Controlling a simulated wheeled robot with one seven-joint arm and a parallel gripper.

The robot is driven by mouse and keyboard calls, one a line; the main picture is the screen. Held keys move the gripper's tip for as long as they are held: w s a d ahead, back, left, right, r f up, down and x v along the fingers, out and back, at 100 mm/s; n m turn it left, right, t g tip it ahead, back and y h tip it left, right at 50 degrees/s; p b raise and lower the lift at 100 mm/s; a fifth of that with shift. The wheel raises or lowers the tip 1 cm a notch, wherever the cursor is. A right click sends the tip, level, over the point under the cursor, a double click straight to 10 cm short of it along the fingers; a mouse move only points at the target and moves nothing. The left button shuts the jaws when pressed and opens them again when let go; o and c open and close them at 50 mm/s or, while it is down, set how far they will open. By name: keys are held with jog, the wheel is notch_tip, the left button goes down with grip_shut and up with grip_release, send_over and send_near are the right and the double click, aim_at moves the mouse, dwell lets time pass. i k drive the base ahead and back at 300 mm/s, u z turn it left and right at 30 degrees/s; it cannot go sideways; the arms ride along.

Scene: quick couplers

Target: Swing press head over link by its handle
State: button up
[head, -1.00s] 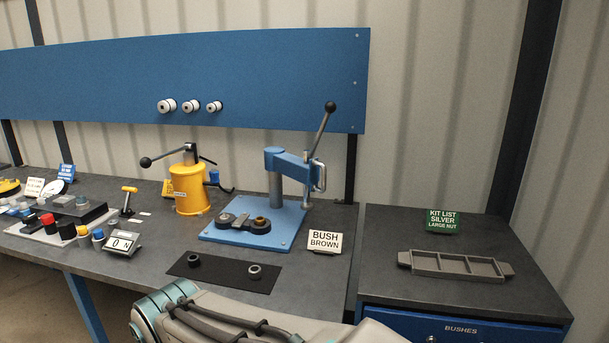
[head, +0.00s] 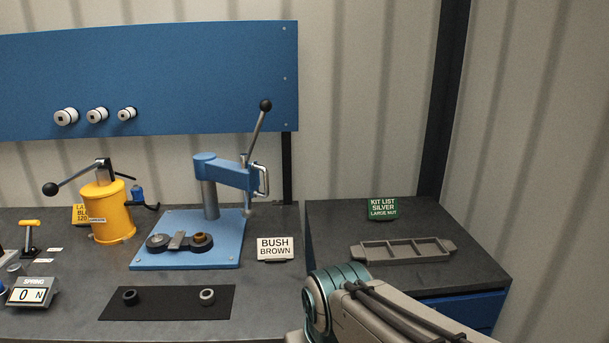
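The blue press (head: 209,202) stands on its blue base plate (head: 170,222) on the bench. Its press head (head: 228,174) reaches to the right from the column, off to the side of the link. A silver loop handle (head: 264,181) is on the head's right end. A lever with a black ball knob (head: 265,105) rises from the head. The dark link (head: 180,241) lies on the front of the base plate, with a brown bush showing at its right end (head: 202,240). My gripper is not in view; only part of my arm shows at bottom right.
A "BUSH BROWN" sign (head: 275,249) stands right of the base plate. A black mat (head: 165,303) with two rings lies in front. A yellow pot with a lever (head: 108,212) stands left. A grey tray (head: 403,249) lies on the right cabinet.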

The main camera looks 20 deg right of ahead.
aim_at(207, 166)
jog(key=z, duration=0.1)
jog(key=i, duration=1)
